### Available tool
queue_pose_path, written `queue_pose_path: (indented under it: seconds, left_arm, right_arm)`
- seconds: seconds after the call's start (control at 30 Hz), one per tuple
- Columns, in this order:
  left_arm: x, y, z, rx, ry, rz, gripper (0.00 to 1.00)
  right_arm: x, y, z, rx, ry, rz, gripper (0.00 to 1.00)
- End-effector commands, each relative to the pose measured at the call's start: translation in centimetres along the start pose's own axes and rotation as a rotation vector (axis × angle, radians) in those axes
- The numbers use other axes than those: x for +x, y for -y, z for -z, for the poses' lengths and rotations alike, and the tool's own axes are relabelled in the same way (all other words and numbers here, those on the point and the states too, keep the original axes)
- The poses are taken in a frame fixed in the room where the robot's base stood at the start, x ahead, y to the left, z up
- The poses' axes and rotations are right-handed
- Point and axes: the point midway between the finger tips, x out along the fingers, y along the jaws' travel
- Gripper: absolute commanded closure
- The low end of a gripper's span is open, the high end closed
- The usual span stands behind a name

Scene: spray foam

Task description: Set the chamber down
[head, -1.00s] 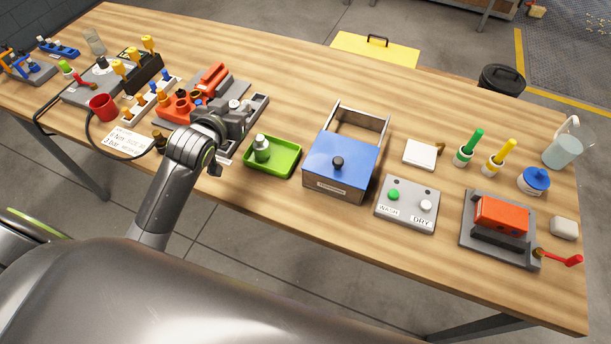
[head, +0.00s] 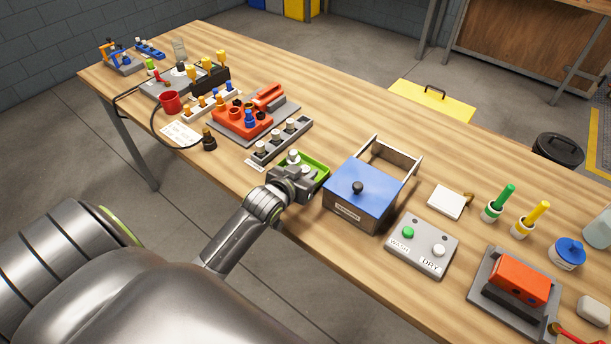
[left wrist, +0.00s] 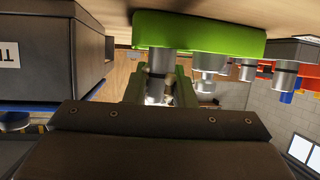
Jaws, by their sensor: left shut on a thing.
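My left gripper (head: 296,175) is at the left part of the green tray (head: 321,168) and partly hides it. In the left wrist view, which shows the scene upside down, its green fingers (left wrist: 157,92) are shut on a grey metal chamber (left wrist: 161,64) with a dark band. The held chamber's end is at the tray (left wrist: 200,32), partly hidden by the tray's wall; I cannot tell whether it touches the tray floor. Another pale metal chamber (left wrist: 209,62) stands beyond it at the tray. My right gripper is not in view.
A grey rack (head: 268,157) with several chambers stands left of the tray. The blue-lidded box (head: 345,208) is close on the right, with the WASH/DRY button panel (head: 422,246) beyond. The orange fixture (head: 240,120) is farther back.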

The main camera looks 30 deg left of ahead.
Motion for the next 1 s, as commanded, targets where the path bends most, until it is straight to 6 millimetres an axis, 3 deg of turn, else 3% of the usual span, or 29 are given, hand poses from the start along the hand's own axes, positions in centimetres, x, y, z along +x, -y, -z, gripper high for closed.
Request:
queue_pose_path:
  seconds: [0.1, 0.5, 0.53, 0.57, 1.0]
  left_arm:
    - [0.42, 0.01, -1.02, 0.000, 0.000, 0.000, 1.00]
    - [0.63, 0.00, -1.46, 0.001, -0.002, 0.000, 1.00]
    - [0.60, 0.01, -1.43, 0.001, -0.001, 0.000, 0.73]
    - [0.59, 0.01, -1.41, 0.001, -0.001, 0.000, 0.69]
    - [-0.17, 0.02, -1.15, 0.001, -0.001, 0.000, 0.68]
  right_arm:
    - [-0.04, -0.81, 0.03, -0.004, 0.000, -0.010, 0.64]
    - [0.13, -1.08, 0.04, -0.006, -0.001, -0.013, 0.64]
    - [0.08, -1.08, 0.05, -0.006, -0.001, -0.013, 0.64]
    - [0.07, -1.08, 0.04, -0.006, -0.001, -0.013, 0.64]
    - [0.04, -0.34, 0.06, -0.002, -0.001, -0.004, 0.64]
